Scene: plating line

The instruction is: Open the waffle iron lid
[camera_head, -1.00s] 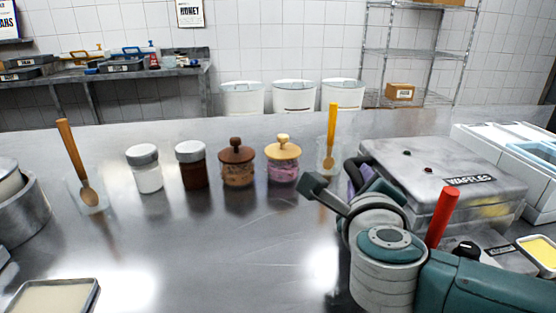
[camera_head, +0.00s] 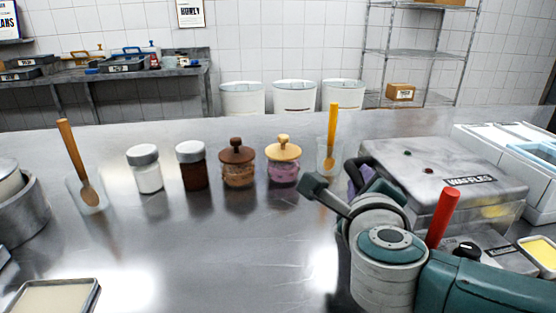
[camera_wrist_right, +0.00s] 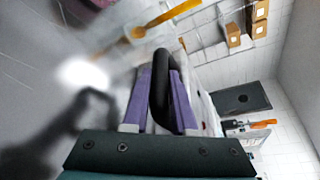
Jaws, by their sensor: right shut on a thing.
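The waffle iron (camera_head: 450,168) stands at the right of the counter in the head view, its grey lid (camera_head: 440,158) lying down on the base. A label on the lid reads WAFFLES. My right gripper (camera_wrist_right: 161,75) has purple fingers on both sides of the lid's black loop handle (camera_wrist_right: 160,95) in the wrist view, and is shut on it. In the head view my right arm hides most of the gripper and the iron's left side. My left gripper is not in view.
A red upright handle (camera_head: 442,217) stands close to my right forearm. A yellow-handled spoon (camera_head: 332,125) in a clear holder is just left of the iron. Jars with brown (camera_head: 237,150) and yellow (camera_head: 283,148) lids stand further left. The counter's middle front is clear.

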